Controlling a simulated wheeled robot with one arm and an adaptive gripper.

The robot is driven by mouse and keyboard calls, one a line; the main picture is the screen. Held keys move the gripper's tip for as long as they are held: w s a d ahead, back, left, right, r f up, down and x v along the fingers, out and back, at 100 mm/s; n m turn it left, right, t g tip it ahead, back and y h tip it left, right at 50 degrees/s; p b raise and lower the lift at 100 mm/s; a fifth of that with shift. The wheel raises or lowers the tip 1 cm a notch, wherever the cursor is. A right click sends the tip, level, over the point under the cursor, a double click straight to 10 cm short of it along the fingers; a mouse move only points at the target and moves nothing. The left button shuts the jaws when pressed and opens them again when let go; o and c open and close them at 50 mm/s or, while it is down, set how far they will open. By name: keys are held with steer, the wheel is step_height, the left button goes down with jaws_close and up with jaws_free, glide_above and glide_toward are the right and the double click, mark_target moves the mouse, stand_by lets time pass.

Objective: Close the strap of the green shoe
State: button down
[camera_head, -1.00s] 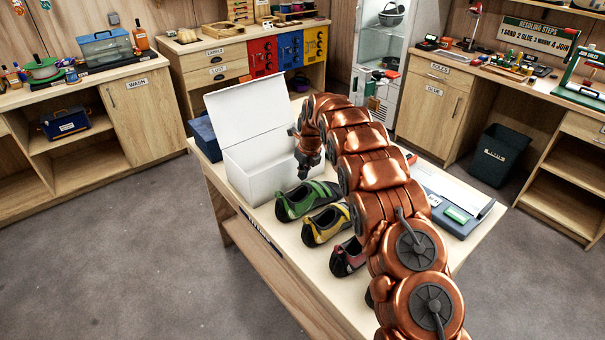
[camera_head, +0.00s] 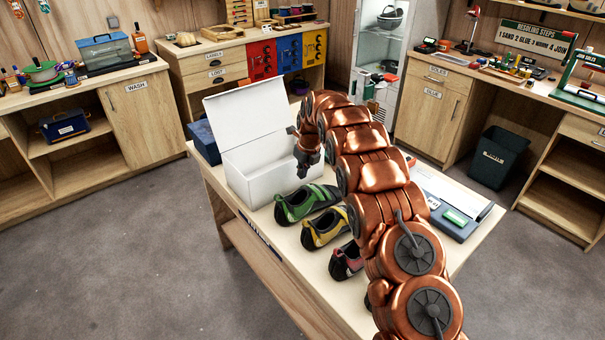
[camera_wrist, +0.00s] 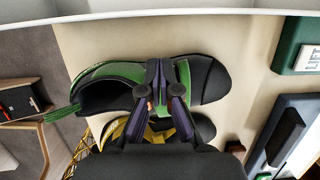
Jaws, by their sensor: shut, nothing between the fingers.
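The green shoe (camera_head: 308,202) stands on the table beside the open white box, toe to the right. In the wrist view the green shoe (camera_wrist: 112,88) lies under my fingers, its dark opening to the left and its black toe to the right. A green strap (camera_wrist: 184,76) crosses it just right of my fingertips. My gripper (camera_wrist: 160,68) is shut and empty, its tips over the shoe's middle; I cannot tell whether they touch it. In the head view my gripper (camera_head: 303,170) points down above the shoe. The strap's fastened state is unclear.
A yellow shoe (camera_head: 325,228) and a red shoe (camera_head: 346,261) stand in a row in front of the green one. The open white box (camera_head: 262,172) is close behind. A blue-grey tray (camera_head: 452,222) lies at the table's right, beyond my arm.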

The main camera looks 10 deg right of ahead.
steer(key=v, duration=1)
steer(key=s+r+n+g, duration=0.1)
steer(key=s+r+n, duration=0.6)
steer(key=s, duration=0.5)
steer(key=s+f+n+g, duration=0.1)
steer(key=s+n, duration=1)
steer(key=s, duration=1.1)
steer(key=s+f+n+g+h, duration=0.1)
steer(key=s+n+g, duration=0.1)
steer(key=s+n, duration=1)
steer(key=s, duration=1.1)
steer(key=shift+s+a+n, duration=0.2)
steer(key=shift+s+n, duration=0.05)
steer(key=shift+n, duration=0.05)
